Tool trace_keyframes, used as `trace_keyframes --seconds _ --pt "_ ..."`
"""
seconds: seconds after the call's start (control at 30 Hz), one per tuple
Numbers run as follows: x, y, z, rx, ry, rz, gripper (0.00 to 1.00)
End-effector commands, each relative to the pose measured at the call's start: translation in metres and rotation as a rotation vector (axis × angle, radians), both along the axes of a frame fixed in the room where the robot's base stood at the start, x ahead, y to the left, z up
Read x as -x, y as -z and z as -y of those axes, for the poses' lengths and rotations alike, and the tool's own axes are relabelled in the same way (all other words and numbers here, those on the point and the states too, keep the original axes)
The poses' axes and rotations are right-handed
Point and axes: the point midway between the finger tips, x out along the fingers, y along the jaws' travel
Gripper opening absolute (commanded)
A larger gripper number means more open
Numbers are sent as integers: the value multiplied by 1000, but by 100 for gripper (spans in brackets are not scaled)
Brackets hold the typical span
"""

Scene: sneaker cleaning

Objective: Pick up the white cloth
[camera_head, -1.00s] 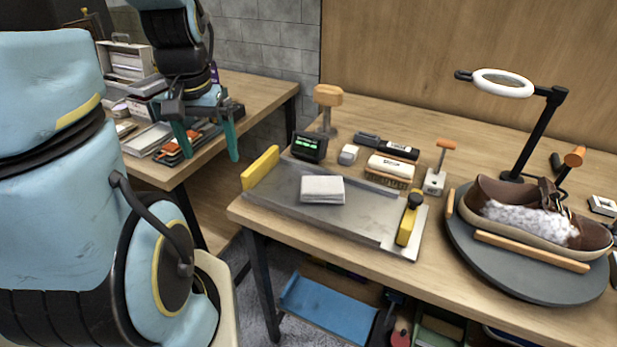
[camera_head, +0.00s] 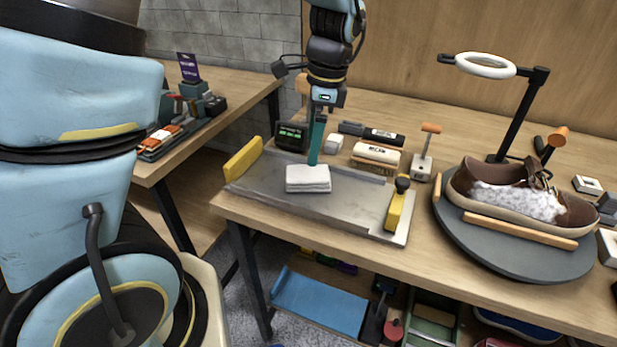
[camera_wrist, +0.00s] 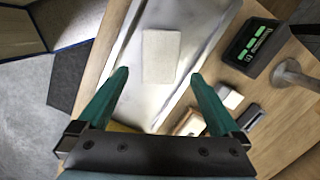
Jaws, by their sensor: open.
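The white cloth (camera_head: 308,178) is a folded stack lying on the grey metal tray (camera_head: 352,208) on the workbench. In the wrist view the cloth (camera_wrist: 161,56) lies ahead of the fingertips and roughly between their lines. My gripper (camera_head: 315,160) points down over the tray, just behind the cloth in the head view. In the wrist view its two green fingers are spread wide with nothing between them, so my gripper (camera_wrist: 158,78) is open and empty. In the head view one finger overlaps the other, and I cannot tell its exact height above the cloth.
A digital display box (camera_head: 291,136) stands behind the tray. A wooden brush (camera_head: 376,156) and small tools lie behind it. A yellow-handled part (camera_head: 397,205) is at the tray's right end. A brown sneaker (camera_head: 515,198) sits on a round turntable under a ring lamp (camera_head: 485,65).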

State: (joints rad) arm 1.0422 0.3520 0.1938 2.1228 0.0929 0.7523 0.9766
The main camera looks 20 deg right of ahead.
Motion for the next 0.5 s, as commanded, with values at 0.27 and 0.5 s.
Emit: trace_keyframes --seconds 0.27,0.5 --pt "-1 24 -4 -1 -2 1 100" --pt "-1 52 -5 -4 -2 -2 100"
